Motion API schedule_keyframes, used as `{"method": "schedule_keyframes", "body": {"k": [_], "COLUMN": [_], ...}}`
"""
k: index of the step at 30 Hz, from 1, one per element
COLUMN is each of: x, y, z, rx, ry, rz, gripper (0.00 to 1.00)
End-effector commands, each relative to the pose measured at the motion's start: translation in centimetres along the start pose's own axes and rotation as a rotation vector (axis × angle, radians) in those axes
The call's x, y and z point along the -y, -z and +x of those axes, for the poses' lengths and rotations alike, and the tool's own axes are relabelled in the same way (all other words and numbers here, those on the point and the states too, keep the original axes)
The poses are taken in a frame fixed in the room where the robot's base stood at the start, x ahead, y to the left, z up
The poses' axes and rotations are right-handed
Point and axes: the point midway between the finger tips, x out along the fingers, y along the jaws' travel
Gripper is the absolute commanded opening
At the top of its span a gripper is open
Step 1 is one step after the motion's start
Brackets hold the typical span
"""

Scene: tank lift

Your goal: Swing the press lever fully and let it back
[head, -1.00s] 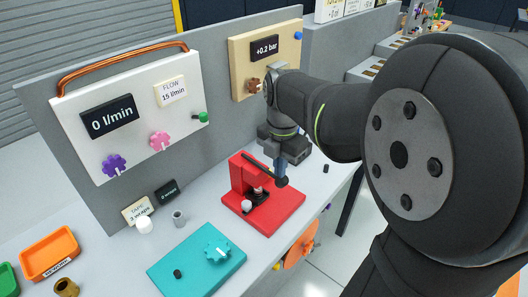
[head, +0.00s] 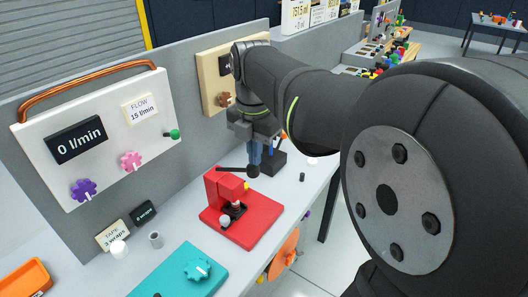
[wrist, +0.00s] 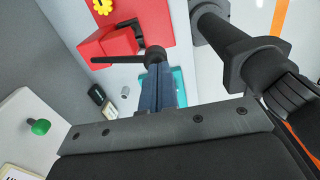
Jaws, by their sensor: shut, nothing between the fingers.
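The red press (head: 240,232) stands on the bench top, left of and below my gripper in the head view. Its black lever (head: 231,169) is about level, and its round black knob (head: 253,172) points right. In the wrist view the lever (wrist: 115,60) reaches from the red block to the knob (wrist: 155,55). My gripper (head: 255,162) is shut and empty, with blue-grey fingers pointing down at the knob. In the wrist view the fingertips (wrist: 158,69) meet or nearly meet the knob; I cannot tell whether they touch.
A teal box with a dial (head: 188,270) lies in front of the press. A white flow panel (head: 95,150) and grey wall stand behind left. A dark block (head: 272,162) sits behind my gripper. An orange wheel (head: 284,255) hangs at the bench's front edge.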

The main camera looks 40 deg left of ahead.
Motion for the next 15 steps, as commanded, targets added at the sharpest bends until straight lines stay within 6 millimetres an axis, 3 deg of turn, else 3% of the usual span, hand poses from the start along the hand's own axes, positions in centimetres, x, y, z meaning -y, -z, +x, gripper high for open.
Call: {"method": "schedule_keyframes", "body": {"k": [15], "x": [0.0], "y": [0.0], "z": [-4.1], "rx": [0.001], "ry": [-0.002], "rz": [0.0], "gripper": [0.0]}}
